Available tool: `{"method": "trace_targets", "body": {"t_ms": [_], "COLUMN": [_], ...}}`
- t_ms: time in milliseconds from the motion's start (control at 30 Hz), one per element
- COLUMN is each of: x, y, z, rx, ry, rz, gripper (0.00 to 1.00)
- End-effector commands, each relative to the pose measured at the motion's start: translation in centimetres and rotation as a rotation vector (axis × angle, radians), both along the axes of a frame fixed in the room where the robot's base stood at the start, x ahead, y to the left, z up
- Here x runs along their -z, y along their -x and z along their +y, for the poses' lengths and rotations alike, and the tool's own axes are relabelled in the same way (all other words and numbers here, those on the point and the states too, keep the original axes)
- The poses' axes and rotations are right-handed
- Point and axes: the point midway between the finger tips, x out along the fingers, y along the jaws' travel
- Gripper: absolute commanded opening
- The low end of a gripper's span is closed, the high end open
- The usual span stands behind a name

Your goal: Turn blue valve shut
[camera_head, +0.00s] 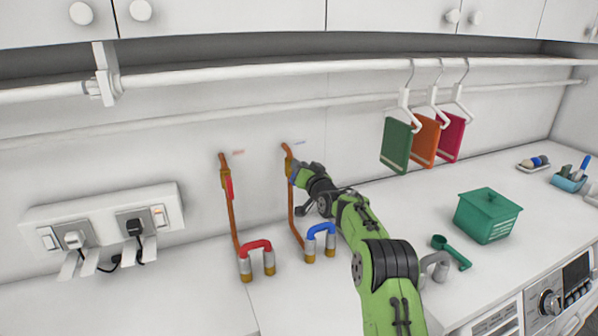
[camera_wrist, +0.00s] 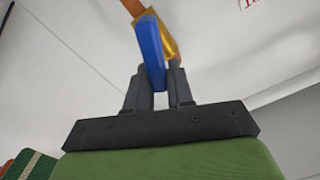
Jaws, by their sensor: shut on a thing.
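The blue valve handle (camera_wrist: 151,52) shows in the wrist view, attached to a brass valve body (camera_wrist: 171,33) on a copper pipe. It stands lengthwise and slightly tilted, with its lower end between my gripper's fingers (camera_wrist: 161,88). In the head view my gripper (camera_head: 301,172) is at the wall, at the right-hand copper pipe, and covers most of the handle. The brass valve body also shows in the head view (camera_head: 289,166). My gripper is shut on the blue handle.
A red valve handle (camera_head: 229,187) is on the left pipe. A red hose fitting (camera_head: 257,245) and a blue hose fitting (camera_head: 321,229) stand below. Cloths on hangers (camera_head: 397,145) hang right of my arm. A green box (camera_head: 487,215) and a green scoop (camera_head: 452,252) sit on the counter.

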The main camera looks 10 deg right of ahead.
Motion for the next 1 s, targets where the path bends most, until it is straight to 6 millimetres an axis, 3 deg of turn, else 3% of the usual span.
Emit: {"method": "trace_targets", "body": {"t_ms": [1000], "x": [2.0], "y": [-0.3], "z": [-1.6], "rx": [0.002], "ry": [-0.914], "rz": [0.181], "gripper": [0.00]}}
